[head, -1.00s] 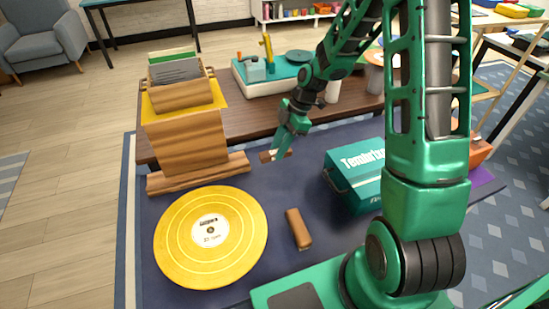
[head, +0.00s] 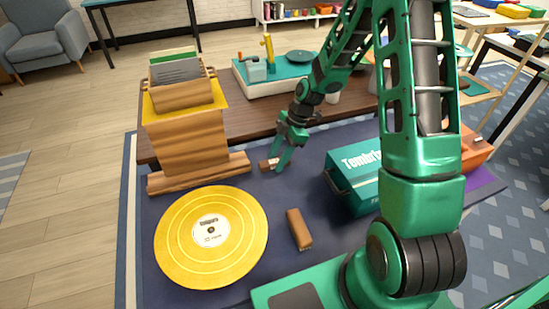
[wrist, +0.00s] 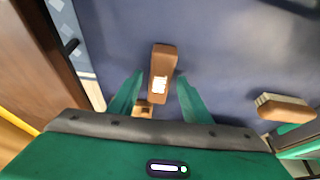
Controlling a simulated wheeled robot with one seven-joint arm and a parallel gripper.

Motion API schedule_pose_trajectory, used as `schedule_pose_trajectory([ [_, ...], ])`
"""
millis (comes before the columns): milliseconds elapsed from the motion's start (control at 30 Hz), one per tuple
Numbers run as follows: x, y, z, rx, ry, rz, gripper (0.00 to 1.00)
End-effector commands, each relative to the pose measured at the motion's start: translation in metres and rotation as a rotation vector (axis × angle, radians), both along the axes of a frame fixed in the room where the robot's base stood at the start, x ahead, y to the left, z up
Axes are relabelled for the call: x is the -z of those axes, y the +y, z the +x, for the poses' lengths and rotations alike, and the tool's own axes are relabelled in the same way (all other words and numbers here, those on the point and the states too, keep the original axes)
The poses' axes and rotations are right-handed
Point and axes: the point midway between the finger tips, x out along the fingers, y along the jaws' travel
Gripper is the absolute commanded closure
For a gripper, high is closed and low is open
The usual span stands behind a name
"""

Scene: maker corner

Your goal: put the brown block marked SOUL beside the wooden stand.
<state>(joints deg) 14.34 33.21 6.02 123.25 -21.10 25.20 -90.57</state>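A brown block (head: 267,165) with a pale label lies on the dark blue mat, close to the right end of the wooden stand's base (head: 200,173). My gripper (head: 283,157) is over it. In the wrist view the block (wrist: 161,62) lies between the two fingers (wrist: 160,82), with a narrow gap on each side, so the gripper looks open. Neither label is readable.
A yellow record-like disc (head: 180,245) lies in front of the stand. A teal box (head: 350,185) stands right of my gripper. Behind is a dark wooden bench (head: 225,122) with a teal-topped device (head: 285,72).

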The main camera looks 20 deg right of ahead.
Motion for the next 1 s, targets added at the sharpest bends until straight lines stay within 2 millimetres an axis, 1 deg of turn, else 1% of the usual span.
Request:
schedule_pose_trajectory([
  [200, -0.002, 0.000, 0.000, 0.000, 0.000, 0.000, 0.55],
  [333, -0.011, -0.004, 0.001, 0.001, -0.002, 0.000, 0.55],
  [467, -0.032, -0.013, 0.001, 0.002, -0.005, -0.002, 0.55],
  [600, -0.058, -0.024, 0.001, 0.002, -0.005, -0.001, 0.55],
  [800, -0.091, -0.038, 0.001, 0.002, -0.004, -0.001, 0.55],
  [1000, -0.109, -0.044, 0.000, 0.000, -0.001, 0.000, 0.55],
])
